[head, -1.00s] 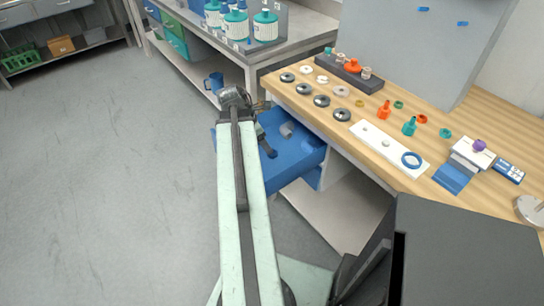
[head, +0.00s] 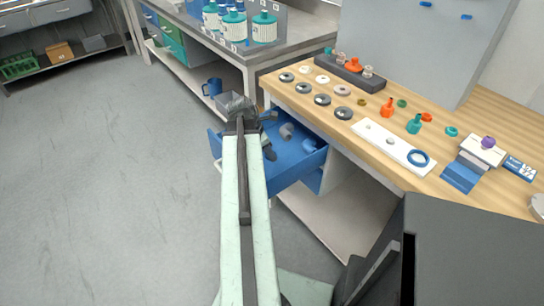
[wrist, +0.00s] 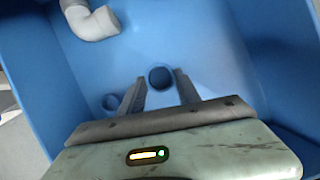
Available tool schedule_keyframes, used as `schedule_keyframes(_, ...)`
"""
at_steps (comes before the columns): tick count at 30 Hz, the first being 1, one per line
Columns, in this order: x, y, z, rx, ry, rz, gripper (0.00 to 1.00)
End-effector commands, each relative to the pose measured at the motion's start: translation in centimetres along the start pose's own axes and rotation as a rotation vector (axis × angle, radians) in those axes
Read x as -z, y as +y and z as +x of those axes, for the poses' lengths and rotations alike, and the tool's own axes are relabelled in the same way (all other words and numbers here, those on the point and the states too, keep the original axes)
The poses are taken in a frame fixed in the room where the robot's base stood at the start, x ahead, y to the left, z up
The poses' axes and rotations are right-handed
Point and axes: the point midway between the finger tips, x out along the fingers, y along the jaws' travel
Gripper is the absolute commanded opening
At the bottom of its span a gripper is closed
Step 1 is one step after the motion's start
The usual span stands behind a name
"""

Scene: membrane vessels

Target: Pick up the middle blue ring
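My gripper (wrist: 160,80) is open inside or just above the blue drawer (wrist: 215,45), its two fingers pointing toward the drawer floor. A blue ring (wrist: 160,68) shows between and slightly beyond the fingertips, with a dark centre; I cannot tell its distance from them. Another blue ring (head: 418,157) lies on the bench's white plate.
A grey pipe elbow (wrist: 95,22) lies in the drawer at upper left, also visible in the head view (head: 287,131). The drawer's walls stand close around. The wooden bench (head: 345,142) with small parts is on the right. Open floor (head: 100,180) is on the left.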

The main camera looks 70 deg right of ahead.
Motion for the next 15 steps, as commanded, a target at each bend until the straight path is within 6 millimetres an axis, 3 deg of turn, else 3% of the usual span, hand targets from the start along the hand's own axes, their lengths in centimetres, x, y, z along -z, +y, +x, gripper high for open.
schedule_keyframes(9,-0.2,0.0,-0.3,0.0,0.0,0.001,0.02)
schedule_keyframes(15,-1.1,0.0,-2.6,0.001,0.0,0.001,0.02)
